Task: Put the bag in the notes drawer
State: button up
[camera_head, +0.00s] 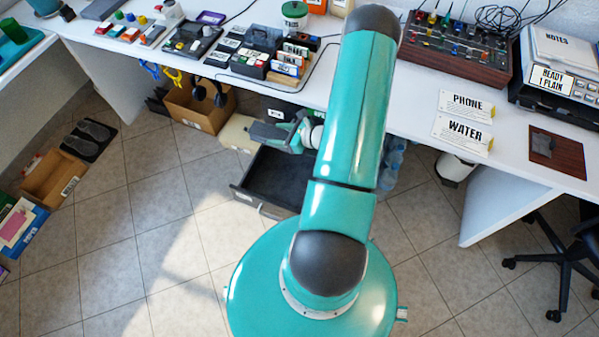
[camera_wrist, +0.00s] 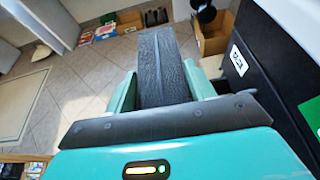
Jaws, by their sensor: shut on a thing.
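My gripper (camera_head: 283,134) is shut on a dark grey, textured bag (camera_head: 268,133). The bag also shows upright between my two teal fingers in the wrist view (camera_wrist: 165,65). In the head view the gripper and bag are in front of the white worktop's edge, at the upper side of an open dark drawer (camera_head: 275,178). The drawer's visible interior looks empty. Its front has a handle and a small pale label too small to read, so I cannot tell whether it is the notes drawer. My arm hides the drawer's right part.
A cream container (camera_head: 237,133) stands left of the bag. A cardboard box (camera_head: 200,107) with dark headphones is farther left. The white worktop (camera_head: 345,65) above carries cassettes and devices. Floor at left is largely clear.

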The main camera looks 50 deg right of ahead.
jog(key=s+f, duration=1.3)
jog(key=s, duration=0.3)
send_over(285, 184)
notch_tip(285, 184, down, 10)
jog(key=shift+a, duration=0.1)
jog(key=shift+f, duration=1.65)
jog(key=o, duration=1.2)
jog(key=shift+f, duration=0.1)
